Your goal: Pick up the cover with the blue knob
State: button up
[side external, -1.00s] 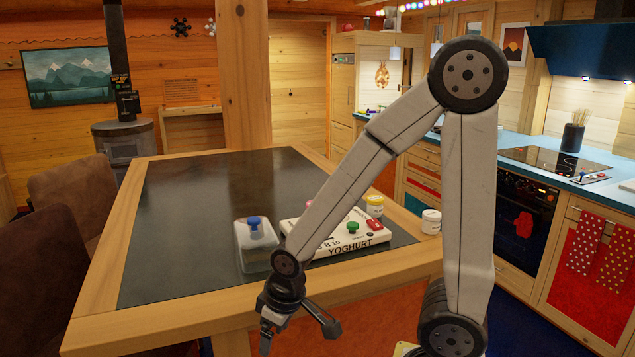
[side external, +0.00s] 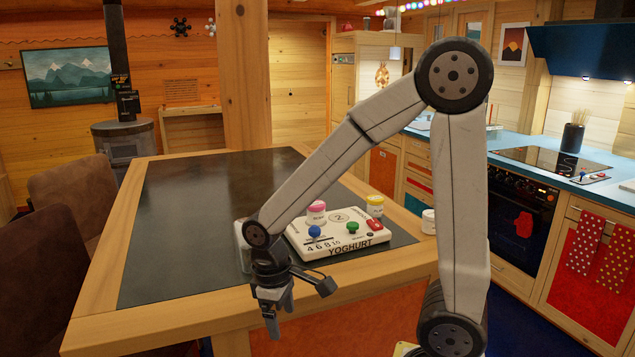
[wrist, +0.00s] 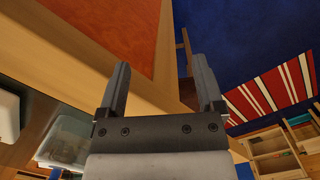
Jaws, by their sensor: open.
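The clear cover (side external: 240,246) stands on the dark table top, left of the white yoghurt board. In the side view my arm hides most of it and its blue knob. A translucent box that looks like the cover (wrist: 64,142) shows at the lower left of the wrist view, off to the side of the fingers. My gripper (side external: 272,318) hangs pointing down at the table's near edge, on the camera side of the cover. In the wrist view my gripper (wrist: 161,75) is open and empty, its fingers apart over the table edge and floor.
The yoghurt board (side external: 345,238) beside the cover carries a blue knob (side external: 314,232), a green knob (side external: 352,228), a red switch (side external: 375,224) and a pink-lidded jar (side external: 317,211). A yellow-lidded jar (side external: 375,205) stands at its back. The table's left and far parts are clear.

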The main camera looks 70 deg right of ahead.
jog(key=w+d+r+m, duration=0.2)
jog(key=w+d+m, duration=0.1)
jog(key=w, duration=0.1)
jog(key=w+d+r+m+y, duration=0.1)
jog(key=w+d+r+m, duration=0.2)
jog(key=w+d+r+m+g+y, duration=0.1)
jog(key=w+d+r+m, duration=0.2)
jog(key=w+m, duration=0.1)
jog(key=shift+w+r, duration=0.25)
jog(key=shift+w, duration=0.05)
jog(key=w+d+r+m+y, duration=0.1)
jog(key=d+r+m, duration=0.1)
jog(key=d, duration=0.1)
jog(key=w+d+r+m+t+y, duration=0.1)
jog(key=w+d+r+m, duration=0.1)
jog(key=d+m, duration=0.1)
jog(key=w+d+r+m, duration=0.2)
jog(key=d, duration=0.2)
jog(key=shift+d+y, duration=0.25)
jog(key=shift+y, duration=0.15)
jog(key=shift+d+r+m+t, duration=0.3)
jog(key=shift+d+m, duration=0.1)
jog(key=shift+m, duration=0.1)
jog(key=shift+x, duration=1.4)
jog(key=shift+a, duration=0.1)
jog(key=shift+x, duration=2.55)
jog(key=shift+s+a, duration=0.15)
jog(key=shift+r, duration=0.1)
grip_shut()
